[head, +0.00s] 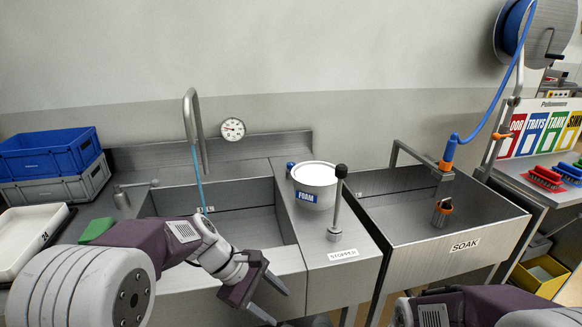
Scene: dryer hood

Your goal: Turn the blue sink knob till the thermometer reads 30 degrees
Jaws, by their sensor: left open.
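The blue sink knob (290,167) shows as a small blue piece at the back of the counter, partly hidden by the white FOAM tub. The round white thermometer dial (233,129) is on the wall behind the sink; its reading is too small to tell. A bluish stream (199,180) falls from the tall curved faucet (189,110) into the left sink basin. My left gripper (270,300) is open and empty in front of the sink's front wall, low and well short of the knob. My right arm shows at the bottom right, but its gripper is out of view.
The FOAM tub (316,185) and an upright stopper handle (337,205) stand on the counter between the basins. The SOAK basin (420,232) is to the right, with a blue hose (478,128) above. Blue and grey crates (48,153) stand at left.

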